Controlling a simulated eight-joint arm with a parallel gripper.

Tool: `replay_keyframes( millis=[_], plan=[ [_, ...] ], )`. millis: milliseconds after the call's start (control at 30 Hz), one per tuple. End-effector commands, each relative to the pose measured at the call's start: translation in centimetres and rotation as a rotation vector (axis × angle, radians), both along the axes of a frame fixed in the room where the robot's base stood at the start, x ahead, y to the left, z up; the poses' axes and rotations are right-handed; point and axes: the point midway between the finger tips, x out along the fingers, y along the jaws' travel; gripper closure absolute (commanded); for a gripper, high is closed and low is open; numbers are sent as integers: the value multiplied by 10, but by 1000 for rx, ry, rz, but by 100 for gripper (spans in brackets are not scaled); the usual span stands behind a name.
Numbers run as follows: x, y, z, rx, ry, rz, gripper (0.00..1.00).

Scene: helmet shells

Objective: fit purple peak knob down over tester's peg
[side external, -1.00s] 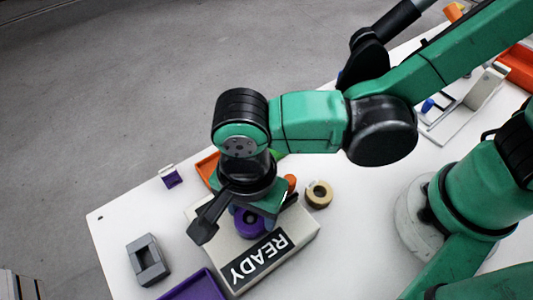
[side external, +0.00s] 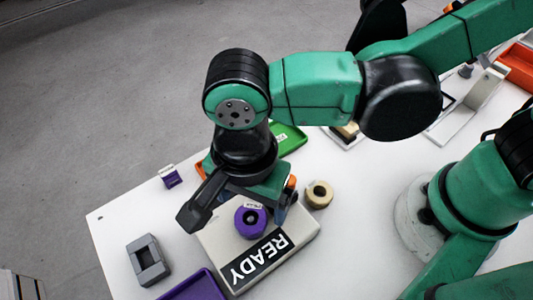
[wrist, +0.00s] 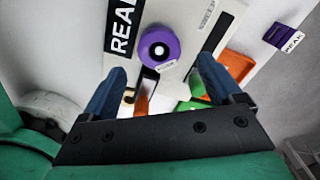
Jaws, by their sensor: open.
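The purple peak knob (side external: 250,223) sits on the top of the tester (side external: 217,238), the pale box with the READY sign. In the wrist view the knob (wrist: 160,38) is a round purple ring with a pale centre, seen from above. It appears to be around the peg; the peg itself is mostly hidden, so I cannot tell how far down the knob sits. My gripper (wrist: 162,78) is open and empty, above the knob, with its blue fingers apart and clear of it.
A tan ring (side external: 319,195) lies right of the tester. A grey block with an opening (side external: 148,261), a purple tray (side external: 195,287) and a small purple labelled holder (side external: 170,177) are to the left. A green tray (side external: 290,138) is behind my gripper.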

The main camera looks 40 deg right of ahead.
Motion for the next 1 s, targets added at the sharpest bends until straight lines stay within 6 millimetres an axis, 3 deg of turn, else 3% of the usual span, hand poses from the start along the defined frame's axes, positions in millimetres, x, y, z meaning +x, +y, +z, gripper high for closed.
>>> replay_keyframes(
  millis=[400,667,767,833,1000],
  plan=[
    [0,0,70,0,0,0,14],
    [3,-3,88,7,-5,13,14],
    [17,-19,88,37,-35,76,14],
    [32,-40,86,68,-84,164,14],
    [69,-113,78,69,-295,470,14]
  ],
)
